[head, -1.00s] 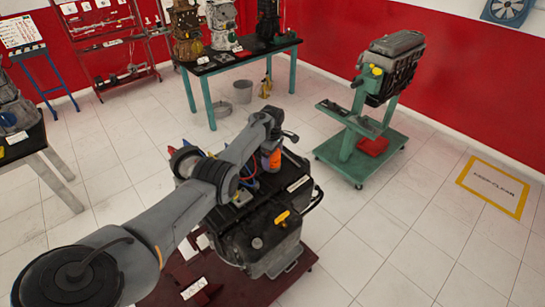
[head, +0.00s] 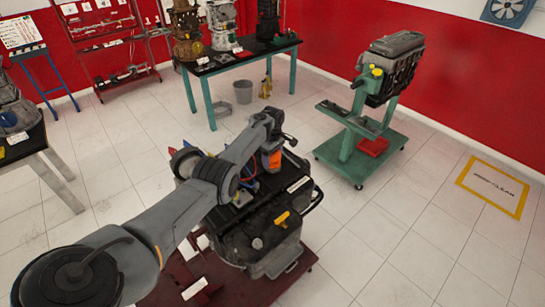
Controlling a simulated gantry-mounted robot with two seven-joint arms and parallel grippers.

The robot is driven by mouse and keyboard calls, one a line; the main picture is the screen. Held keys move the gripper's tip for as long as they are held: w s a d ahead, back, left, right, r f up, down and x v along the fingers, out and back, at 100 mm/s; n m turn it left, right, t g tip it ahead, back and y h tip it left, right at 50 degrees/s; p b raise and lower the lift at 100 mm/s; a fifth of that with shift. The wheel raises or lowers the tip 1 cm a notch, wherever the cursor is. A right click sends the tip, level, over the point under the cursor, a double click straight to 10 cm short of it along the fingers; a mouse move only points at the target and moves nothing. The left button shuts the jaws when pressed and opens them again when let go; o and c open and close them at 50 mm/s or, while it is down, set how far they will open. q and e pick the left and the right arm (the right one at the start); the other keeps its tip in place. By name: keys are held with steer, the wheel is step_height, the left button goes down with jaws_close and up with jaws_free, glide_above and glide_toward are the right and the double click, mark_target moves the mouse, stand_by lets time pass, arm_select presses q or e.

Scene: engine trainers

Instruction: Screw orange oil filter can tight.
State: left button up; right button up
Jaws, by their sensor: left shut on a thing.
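The orange oil filter can (head: 273,160) is at the far side of the black engine (head: 262,240), upright and partly covered by my left wrist. My left gripper (head: 271,148) is above the can and shut on it. Its fingertips are small and mostly hidden by the wrist. My left arm reaches across the engine from the lower left. My right gripper is not in view.
The engine stands on a dark red base (head: 175,290). A yellow handle (head: 282,218) sticks up on its near side. Another engine on a green wheeled stand (head: 355,165) is to the right. A green-legged bench (head: 235,62) and a grey bucket (head: 243,92) are behind.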

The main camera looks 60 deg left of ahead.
arm_select(q)
steer(key=m, duration=0.3)
steer(key=shift+m, duration=0.3)
steer(key=m, duration=0.4)
steer(key=shift+m+p, duration=0.3)
steer(key=m, duration=0.4)
steer(key=m+b, duration=0.1)
steer(key=m, duration=0.7)
steer(key=shift+m+b, duration=0.3)
steer(key=shift+b, duration=0.1)
steer(key=m+b, duration=0.1)
steer(key=m, duration=0.3)
steer(key=shift+f+m, duration=0.1)
steer(key=shift+m, duration=0.2)
steer(key=m+b, duration=0.2)
steer(key=m, duration=0.4)
steer(key=shift+m+b, duration=0.65)
steer(key=shift+m, duration=0.55)
